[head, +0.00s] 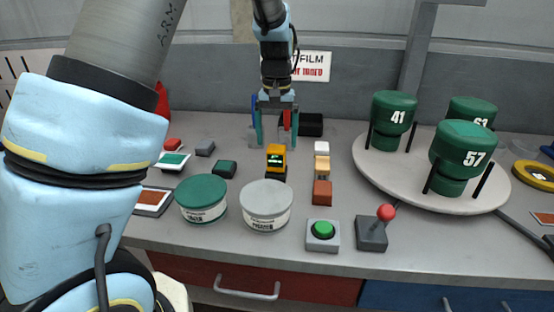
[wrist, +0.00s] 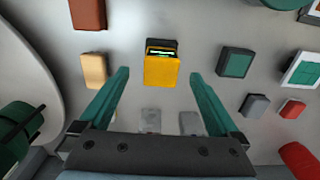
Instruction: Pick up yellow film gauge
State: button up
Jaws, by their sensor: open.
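The yellow film gauge (head: 276,155) stands on the grey counter near the middle, with a dark display showing small green characters. In the wrist view the gauge (wrist: 162,70) lies ahead of the fingertips, roughly centred between their lines. My gripper (head: 274,143) is just behind the gauge in the head view, fingers pointing down. In the wrist view its two teal fingers (wrist: 160,74) are spread apart with nothing between them. The gauge's far underside is hidden.
A white, a tan and a brown block (head: 322,193) stand right of the gauge. A dark green block (head: 225,169) is to its left. Round tins (head: 266,205) stand in front. A turntable (head: 400,187) with green canisters is at right.

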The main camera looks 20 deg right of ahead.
aim_at(276, 158)
jog(key=f, duration=0.2)
jog(key=f+p, duration=0.1)
jog(key=f, duration=0.2)
jog(key=f+p, duration=0.1)
jog(key=f, duration=0.1)
jog(key=shift+w+f, duration=0.15)
jog(key=shift+w, duration=0.15)
jog(key=c, duration=1.5)
